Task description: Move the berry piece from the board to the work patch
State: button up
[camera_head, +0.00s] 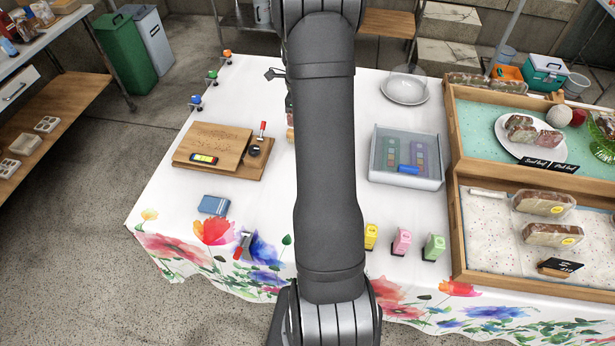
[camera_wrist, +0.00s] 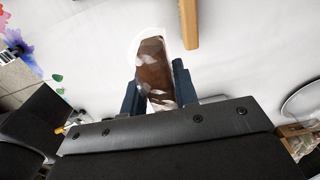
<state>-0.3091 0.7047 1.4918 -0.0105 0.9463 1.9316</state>
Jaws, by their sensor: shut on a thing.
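My gripper (camera_wrist: 157,84) shows in the wrist view, its two dark fingers shut on a brown piece (camera_wrist: 153,62) in clear wrap. The piece points away from my palm, over white cloth. I cannot tell whether it is the berry piece or whether it touches the cloth. In the head view my arm hides the gripper and most of what is beneath it. A wooden board (camera_head: 182,160) lies at the left of the table, with a smaller board (camera_head: 213,140) on it. I cannot make out a marked work patch.
A clear-walled bin (camera_head: 407,183) stands right of my arm, with a white plate (camera_head: 404,90) behind it. Wooden trays (camera_head: 453,235) with wrapped loaves fill the right. Small coloured boxes (camera_head: 401,242) stand at the front. A wooden bar (camera_wrist: 188,22) lies just beyond the held piece.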

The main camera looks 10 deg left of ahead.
jog(key=s+d+f, duration=0.1)
jog(key=s+d, duration=0.3)
jog(key=d, duration=0.5)
jog(key=s+d+f, duration=0.1)
jog(key=s+d, duration=0.4)
jog(key=d, duration=0.3)
jog(key=shift+n, duration=0.3)
jog(key=w+a+f, duration=0.1)
jog(key=a+f, duration=0.1)
jog(key=a, duration=0.1)
jog(key=w+a+f, duration=0.1)
jog(key=a+f, duration=0.1)
jog(key=a, duration=0.1)
jog(key=w+a+f, duration=0.2)
jog(key=a+f, duration=0.1)
jog(key=a, duration=0.1)
jog(key=shift+a+f, duration=0.1)
jog(key=shift+f, duration=2)
jog(key=shift+f, duration=0.15)
jog(key=o, duration=0.7)
jog(key=shift+c, duration=0.2)
